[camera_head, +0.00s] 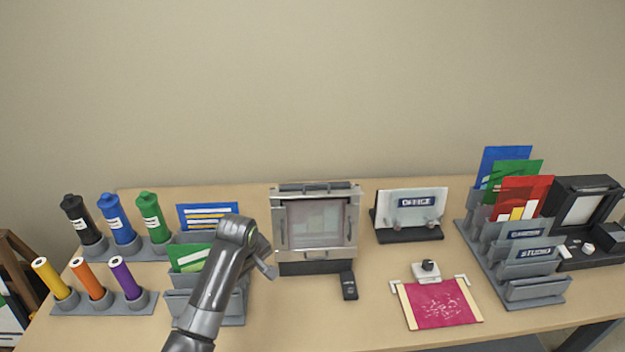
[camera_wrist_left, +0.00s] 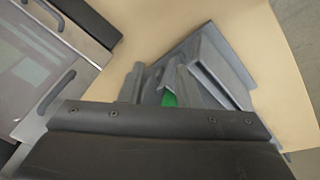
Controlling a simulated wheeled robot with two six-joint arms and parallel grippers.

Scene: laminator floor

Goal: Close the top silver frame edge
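The silver frame (camera_head: 317,252) stands upright in a dark base at the middle of the table, with a pale sheet (camera_head: 315,222) inside. Its top silver edge (camera_head: 345,188) shows a dark handle and looks slightly raised, though I cannot tell its exact angle. In the left wrist view, part of the frame (camera_wrist_left: 88,48) with dark handles fills the upper left. My left gripper (camera_head: 266,266) is beside the frame's lower left, apart from the top edge. Its fingers are too small or hidden to judge. My right gripper is not in view.
A grey card organizer (camera_head: 235,310) with green and blue cards is partly behind my left arm; it also shows in the wrist view (camera_wrist_left: 222,62). Bottles and coloured tubes stand left. A small black device (camera_head: 348,286) lies before the frame.

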